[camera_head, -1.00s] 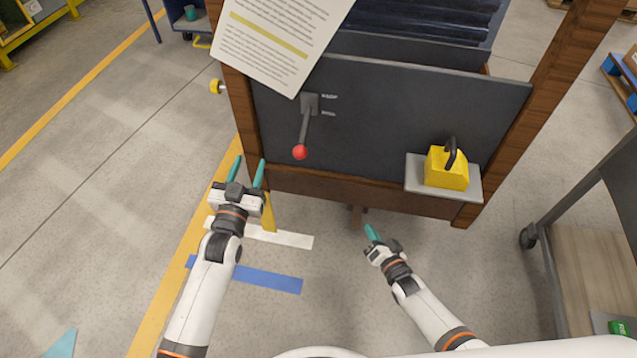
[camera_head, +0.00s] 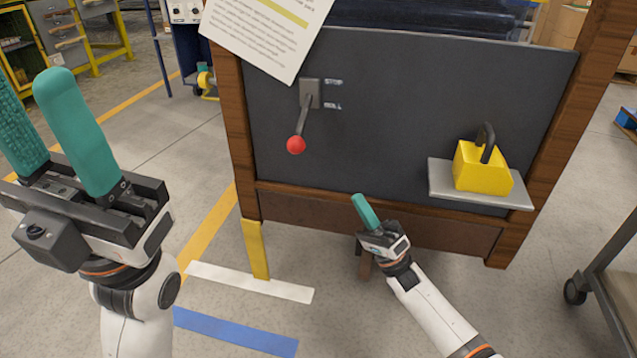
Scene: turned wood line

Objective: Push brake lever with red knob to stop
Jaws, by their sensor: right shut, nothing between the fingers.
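The brake lever (camera_head: 303,117) is a grey arm on a small grey bracket on the dark front panel. It hangs down, slightly to the left, and ends in a red knob (camera_head: 296,145). My right gripper (camera_head: 364,210) is shut and empty, below and right of the knob, in front of the lower wooden rail.
A white printed sheet (camera_head: 262,32) covers the panel's upper left corner, above the lever. A yellow block with a black handle (camera_head: 481,168) stands on a grey shelf (camera_head: 455,191) at right. Wooden posts flank the panel. The floor in front is clear, with tape strips.

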